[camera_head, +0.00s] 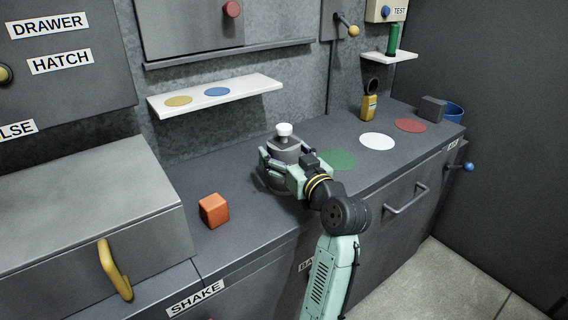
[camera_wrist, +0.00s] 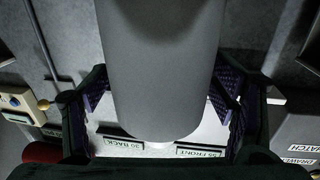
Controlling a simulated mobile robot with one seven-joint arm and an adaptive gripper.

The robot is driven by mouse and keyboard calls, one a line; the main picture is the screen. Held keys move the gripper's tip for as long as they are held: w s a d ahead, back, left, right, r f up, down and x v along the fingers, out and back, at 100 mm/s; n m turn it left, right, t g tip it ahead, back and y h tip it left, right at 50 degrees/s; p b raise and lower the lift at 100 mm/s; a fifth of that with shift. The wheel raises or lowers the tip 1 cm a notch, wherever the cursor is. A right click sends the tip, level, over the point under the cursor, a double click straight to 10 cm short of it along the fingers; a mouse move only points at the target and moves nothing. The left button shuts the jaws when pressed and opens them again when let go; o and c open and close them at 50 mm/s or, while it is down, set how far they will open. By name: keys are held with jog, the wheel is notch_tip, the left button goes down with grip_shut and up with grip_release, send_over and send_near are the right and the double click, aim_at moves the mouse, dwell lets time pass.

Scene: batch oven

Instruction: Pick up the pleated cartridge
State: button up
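A grey cylinder with a white knob (camera_head: 284,130) stands upright on the dark counter. It may be the pleated cartridge, but I see no clear pleats. My gripper (camera_head: 282,170) is around its body, with a finger on each side. In the wrist view the grey cylinder (camera_wrist: 162,65) fills the middle between the finger pads of my gripper (camera_wrist: 162,95). The pads lie at or very near its sides; I cannot tell whether they press on it.
An orange block (camera_head: 214,210) lies to the left. Green (camera_head: 338,160), white (camera_head: 377,141) and red (camera_head: 410,125) discs, a yellow holder (camera_head: 369,106), a dark block (camera_head: 432,108) and a blue cup (camera_head: 453,113) are to the right. A white shelf (camera_head: 240,91) juts out behind.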

aim_at(285, 126)
jog(key=c, duration=1.2)
jog(key=shift+r, duration=0.1)
notch_tip(285, 126, up, 10)
jog(key=shift+f+b, duration=0.1)
jog(key=shift+b, duration=0.35)
